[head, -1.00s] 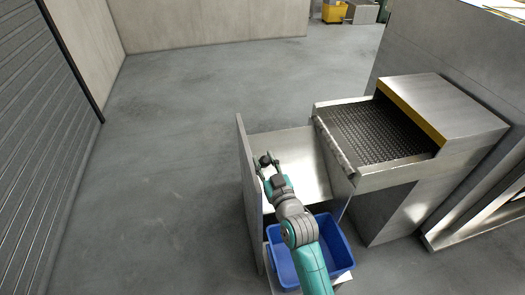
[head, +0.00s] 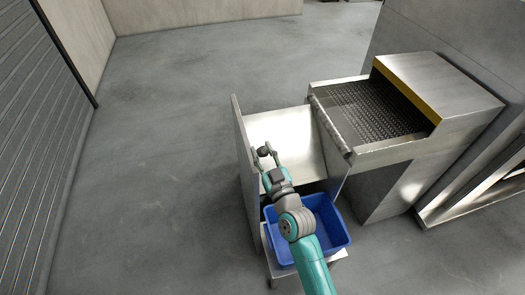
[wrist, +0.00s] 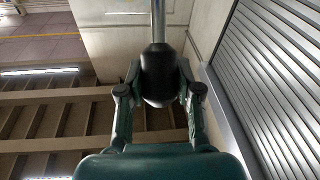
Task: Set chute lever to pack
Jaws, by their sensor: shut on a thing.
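The chute lever shows in the wrist view as a black knob (wrist: 158,72) on a bright metal rod (wrist: 158,20). My gripper (wrist: 160,92) is shut on the knob, one finger on each side of it. In the head view my gripper (head: 266,158) is at the chute's upright side panel (head: 243,140), with the dark knob between its fingertips. The pale sloping chute plate (head: 290,135) lies just right of it. The rod is hard to make out in the head view.
A blue bin (head: 335,238) stands below the chute, under my arm. The conveyor (head: 365,112) with a dark mesh belt and yellow-edged hood (head: 435,80) is at the right. A slatted shutter (head: 35,140) is at the far left. The floor (head: 160,150) between is clear.

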